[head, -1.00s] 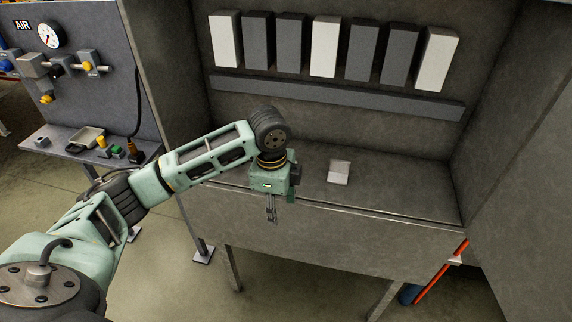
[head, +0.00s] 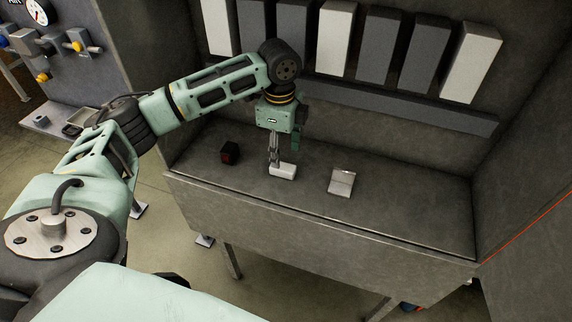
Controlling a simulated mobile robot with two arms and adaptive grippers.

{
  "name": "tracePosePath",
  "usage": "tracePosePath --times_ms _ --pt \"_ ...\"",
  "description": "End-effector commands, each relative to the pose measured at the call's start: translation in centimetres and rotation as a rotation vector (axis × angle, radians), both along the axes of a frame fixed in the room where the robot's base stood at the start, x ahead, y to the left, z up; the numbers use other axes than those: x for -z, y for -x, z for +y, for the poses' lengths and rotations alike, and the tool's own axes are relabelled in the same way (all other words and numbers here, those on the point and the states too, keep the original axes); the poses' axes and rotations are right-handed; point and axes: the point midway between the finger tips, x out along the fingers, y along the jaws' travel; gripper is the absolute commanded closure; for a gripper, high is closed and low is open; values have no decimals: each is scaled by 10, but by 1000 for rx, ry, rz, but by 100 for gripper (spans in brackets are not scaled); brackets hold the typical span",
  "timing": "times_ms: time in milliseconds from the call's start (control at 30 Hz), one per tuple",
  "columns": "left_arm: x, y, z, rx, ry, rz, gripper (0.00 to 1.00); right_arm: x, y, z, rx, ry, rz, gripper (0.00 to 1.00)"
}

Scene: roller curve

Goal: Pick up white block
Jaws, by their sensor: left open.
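A small white block (head: 285,171) lies on the grey bench (head: 410,207) near its front edge. My left gripper (head: 274,161) points down at the block's left end, its fingertips at or just above it. The fingers are open; whether they touch the block cannot be told. My right gripper is out of view.
A pale, shiny flat piece (head: 341,182) lies to the right of the block. A dark cube with a reddish face (head: 230,153) sits to the left. Tall white and grey panels line the back wall above a dark ledge (head: 400,105). The bench's right part is clear.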

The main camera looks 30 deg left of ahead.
Motion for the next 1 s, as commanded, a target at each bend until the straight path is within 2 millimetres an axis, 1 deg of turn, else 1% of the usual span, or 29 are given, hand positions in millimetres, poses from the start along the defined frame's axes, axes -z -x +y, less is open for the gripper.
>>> tracePosePath --times_ms 33,100,200,267,367,400,567,667,767,1000 --pt "4 0 0 0 -1 2 51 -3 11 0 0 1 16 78" --pt "12 -1 -2 -1 -1 2 51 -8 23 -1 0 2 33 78" --pt "27 -3 -4 -1 0 4 51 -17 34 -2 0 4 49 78" --pt "37 -4 -4 -1 -1 2 51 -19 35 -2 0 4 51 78" --pt "49 -4 -4 -1 -1 1 51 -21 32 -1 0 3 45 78" --pt "52 -4 -4 -1 0 0 51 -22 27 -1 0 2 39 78" --pt "55 -4 -4 0 0 -2 51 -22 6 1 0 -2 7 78" --pt "55 -4 -4 0 0 -2 51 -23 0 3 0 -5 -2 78" --pt "55 -4 -4 0 0 -2 60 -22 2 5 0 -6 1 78" --pt "55 -4 -4 0 0 -2 81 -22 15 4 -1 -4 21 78"
